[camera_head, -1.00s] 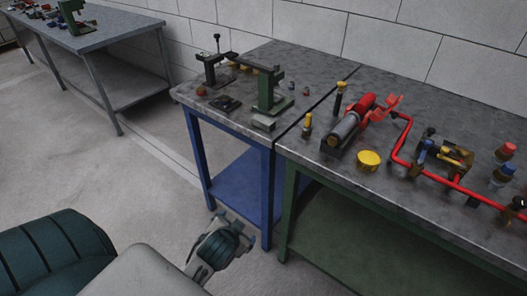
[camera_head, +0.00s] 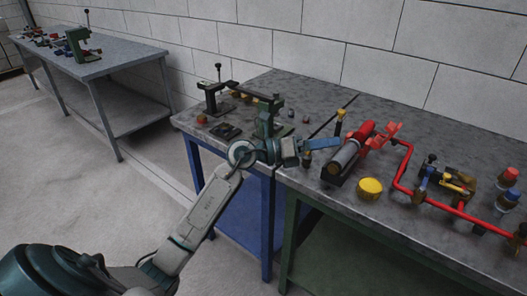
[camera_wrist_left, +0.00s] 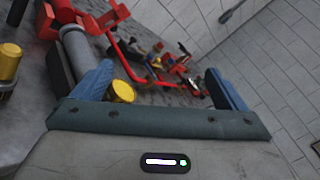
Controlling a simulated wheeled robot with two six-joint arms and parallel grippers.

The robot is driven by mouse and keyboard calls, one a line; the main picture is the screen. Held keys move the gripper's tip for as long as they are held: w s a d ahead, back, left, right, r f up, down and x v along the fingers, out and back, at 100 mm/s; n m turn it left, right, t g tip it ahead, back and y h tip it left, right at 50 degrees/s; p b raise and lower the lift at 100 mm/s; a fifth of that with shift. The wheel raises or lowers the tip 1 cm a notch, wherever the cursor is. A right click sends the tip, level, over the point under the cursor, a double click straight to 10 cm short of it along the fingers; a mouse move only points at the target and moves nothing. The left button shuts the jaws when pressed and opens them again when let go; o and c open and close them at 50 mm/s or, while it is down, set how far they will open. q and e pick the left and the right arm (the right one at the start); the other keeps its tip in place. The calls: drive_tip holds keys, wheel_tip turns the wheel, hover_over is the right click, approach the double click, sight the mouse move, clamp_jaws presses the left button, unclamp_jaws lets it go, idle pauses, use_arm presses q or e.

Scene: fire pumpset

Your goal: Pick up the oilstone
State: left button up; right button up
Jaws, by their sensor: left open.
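I cannot make out the oilstone for certain. A dark flat block (camera_head: 226,131) lies at the front of the left, blue-legged bench (camera_head: 270,86). A pale grey block beside the foot of the green stand (camera_head: 268,112) showed earlier; my left arm now covers that spot. My left gripper (camera_head: 321,150) is over the front of the benches near their seam, pointing right, clear of the red pump. It is open and empty, its two blue fingers wide apart in the left wrist view (camera_wrist_left: 158,70). My right gripper is in neither view.
The right bench carries a red and grey pump (camera_head: 349,155), a yellow round part (camera_head: 369,187), red piping (camera_head: 402,160) and several small tools. A black stand (camera_head: 213,98) is on the left bench. Another bench (camera_head: 110,60) stands far left. The floor between is clear.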

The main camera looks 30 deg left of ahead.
use_arm(q)
drive_tip(key=w+a+f+g+y, duration=0.15)
drive_tip(key=a+g+y, duration=0.25)
drive_tip(key=a+y, duration=0.5)
drive_tip(key=w+a+f+g+y, duration=0.15)
drive_tip(key=a+g+y, duration=0.25)
drive_tip(key=a, duration=0.9)
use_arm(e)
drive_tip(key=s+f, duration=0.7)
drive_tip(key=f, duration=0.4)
use_arm(q)
drive_tip(key=shift+n, duration=0.3)
drive_tip(key=b+x, duration=0.4)
drive_tip(key=shift+s+d+f, duration=0.15)
drive_tip(key=shift+s+f, duration=0.05)
drive_tip(key=shift+f, duration=0.3)
drive_tip(key=shift+w+f, duration=0.1)
drive_tip(key=shift+f, duration=0.1)
drive_tip(key=x, duration=0.5)
drive_tip(key=shift+w, duration=0.15)
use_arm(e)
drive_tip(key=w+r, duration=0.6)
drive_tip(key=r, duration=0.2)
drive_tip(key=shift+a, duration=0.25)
use_arm(q)
drive_tip(key=c, duration=1.2)
